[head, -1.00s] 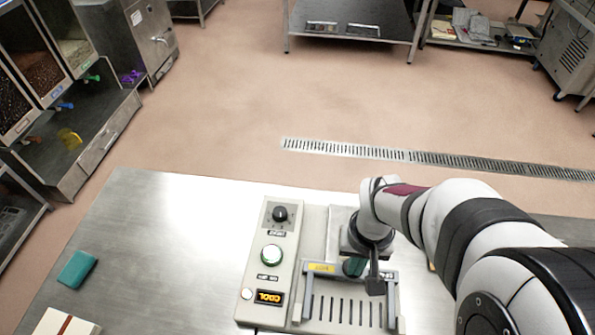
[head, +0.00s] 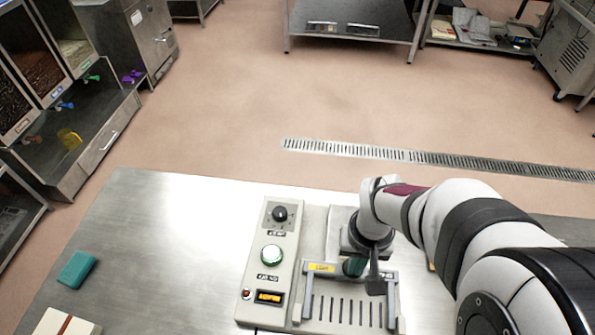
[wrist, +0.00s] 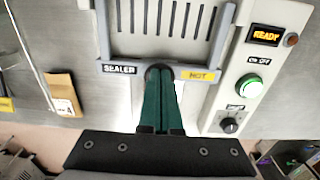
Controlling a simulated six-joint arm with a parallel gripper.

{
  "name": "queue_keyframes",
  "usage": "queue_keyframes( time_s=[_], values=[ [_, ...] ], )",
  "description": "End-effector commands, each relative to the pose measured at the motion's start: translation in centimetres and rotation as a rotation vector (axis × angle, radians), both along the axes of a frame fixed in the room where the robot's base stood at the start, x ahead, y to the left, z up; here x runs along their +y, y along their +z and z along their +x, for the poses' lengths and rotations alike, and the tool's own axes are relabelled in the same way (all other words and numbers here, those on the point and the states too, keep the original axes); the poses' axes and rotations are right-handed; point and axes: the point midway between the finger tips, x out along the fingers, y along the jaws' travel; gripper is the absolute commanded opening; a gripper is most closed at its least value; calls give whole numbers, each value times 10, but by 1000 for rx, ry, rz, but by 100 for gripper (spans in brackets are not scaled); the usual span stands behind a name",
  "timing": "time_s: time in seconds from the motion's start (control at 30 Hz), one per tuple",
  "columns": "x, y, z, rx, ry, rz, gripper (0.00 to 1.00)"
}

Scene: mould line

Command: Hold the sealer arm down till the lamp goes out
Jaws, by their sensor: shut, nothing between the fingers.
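The sealer (head: 318,222) is a beige machine on the steel table. Its grey sealer arm (wrist: 130,68), labelled SEALER and HOT, spans the front of a slotted plate (head: 345,311). My gripper (wrist: 160,78) is shut and empty, its green fingertips at a dark round knob mid-bar, apparently pressing on it. In the head view my gripper (head: 355,266) is partly hidden by my wrist. The small lamp (wrist: 292,40) is dull reddish-brown and looks unlit; it also shows in the head view (head: 246,294). The display (wrist: 265,36) reads READY in orange.
A green-lit button (wrist: 250,88) and a black knob (wrist: 229,125) sit on the control panel. A teal block (head: 77,269) and a white-and-brown item (head: 66,322) lie on the table (head: 170,240) at left. Table between them and the machine is clear.

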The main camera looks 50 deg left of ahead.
Motion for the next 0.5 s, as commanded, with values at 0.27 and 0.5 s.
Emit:
queue_keyframes(
  time_s=[0.27, 0.5],
  values=[
    [0, 17, 0, -1, 1, -1, 0],
    [0, 37, 0, -1, 0, 1, 0]
  ],
)
